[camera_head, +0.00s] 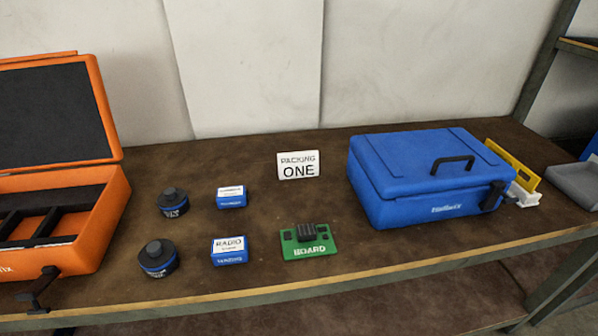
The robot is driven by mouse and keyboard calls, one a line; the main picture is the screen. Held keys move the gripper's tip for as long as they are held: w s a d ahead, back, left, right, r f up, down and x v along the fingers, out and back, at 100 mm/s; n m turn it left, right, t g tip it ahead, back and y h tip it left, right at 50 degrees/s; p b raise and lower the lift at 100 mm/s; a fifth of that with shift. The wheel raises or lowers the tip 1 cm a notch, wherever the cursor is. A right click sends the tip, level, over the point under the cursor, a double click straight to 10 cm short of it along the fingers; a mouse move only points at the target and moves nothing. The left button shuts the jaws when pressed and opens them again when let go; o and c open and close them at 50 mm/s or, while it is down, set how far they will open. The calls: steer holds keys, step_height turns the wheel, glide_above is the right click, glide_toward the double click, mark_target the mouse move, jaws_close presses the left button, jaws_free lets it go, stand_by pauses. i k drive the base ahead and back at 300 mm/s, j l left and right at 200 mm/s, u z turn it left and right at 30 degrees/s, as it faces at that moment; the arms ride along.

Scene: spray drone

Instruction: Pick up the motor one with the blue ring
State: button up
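Two dark, round motors stand upright on the brown tabletop, right of the orange case, one behind the other. The rear motor (173,203) has a blue band low on its side with small pale lettering. The front motor (158,259) also shows a blue band around its body, with lettering too small to read. I cannot tell from the lettering which is motor one. Both stand free with nothing touching them. My gripper is not in view.
An open orange case (108,215) with dark compartments stands left. Two blue-and-white boxes (231,197) (229,250), a green board (308,242) and a "PACKING ONE" sign (298,165) stand right of the motors. A closed blue case (420,180) is farther right. The table's front edge (290,292) is near.

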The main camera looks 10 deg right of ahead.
mark_target(159, 258)
steer(key=u, duration=0.85)
